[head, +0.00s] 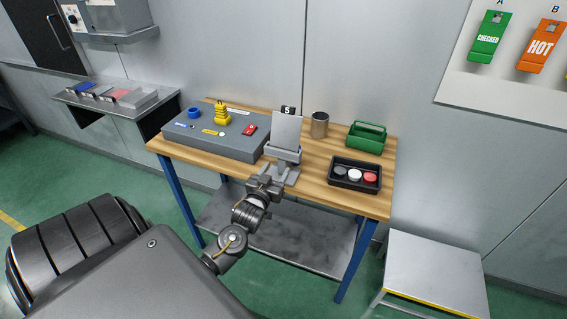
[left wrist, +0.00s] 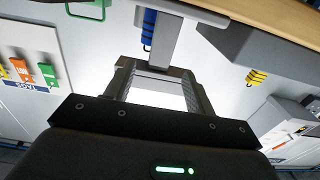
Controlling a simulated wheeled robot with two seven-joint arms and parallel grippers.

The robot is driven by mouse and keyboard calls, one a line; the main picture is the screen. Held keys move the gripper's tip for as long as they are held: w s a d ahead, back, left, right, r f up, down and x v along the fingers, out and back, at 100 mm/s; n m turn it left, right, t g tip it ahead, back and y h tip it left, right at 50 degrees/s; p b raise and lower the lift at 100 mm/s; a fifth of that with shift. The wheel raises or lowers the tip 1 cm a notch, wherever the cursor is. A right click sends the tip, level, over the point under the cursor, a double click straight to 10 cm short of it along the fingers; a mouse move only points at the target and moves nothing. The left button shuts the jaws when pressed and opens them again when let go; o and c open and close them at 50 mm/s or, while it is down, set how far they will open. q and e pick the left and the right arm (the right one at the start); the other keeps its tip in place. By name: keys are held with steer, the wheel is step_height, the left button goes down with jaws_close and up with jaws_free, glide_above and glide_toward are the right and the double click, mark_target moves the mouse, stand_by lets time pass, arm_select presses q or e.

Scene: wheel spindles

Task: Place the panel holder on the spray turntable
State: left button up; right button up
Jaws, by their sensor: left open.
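The likely panel holder is a grey stand (head: 284,153) with an upright pale panel (head: 287,130), near the middle of the wooden table. A black tag marked 5 sits at its top. My left gripper (head: 279,172) is at the stand's near side. In the left wrist view, its open fingers (left wrist: 155,88) are close to a grey stem (left wrist: 170,42) with a wider plate; whether they touch cannot be told. My right gripper is not in view. I cannot make out which thing, if any, is the spray turntable.
On the wooden table (head: 340,200) stand a grey box (head: 200,143) with a yellow stepped piece (head: 222,114), a metal cup (head: 319,125), a green caddy (head: 367,138) and a black tray (head: 355,185) with round pieces. A low metal stool (head: 432,275) stands at right.

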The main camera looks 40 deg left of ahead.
mark_target(282, 162)
arm_select(q)
steer(key=shift+x, duration=1.6)
steer(key=p+x, duration=0.2)
steer(key=x, duration=0.2)
steer(key=shift+w+p, duration=0.25)
steer(key=shift+p, duration=0.05)
steer(key=shift+w+a, duration=0.2)
steer(key=shift+w, duration=0.15)
steer(key=shift+s, duration=0.1)
jaws_close()
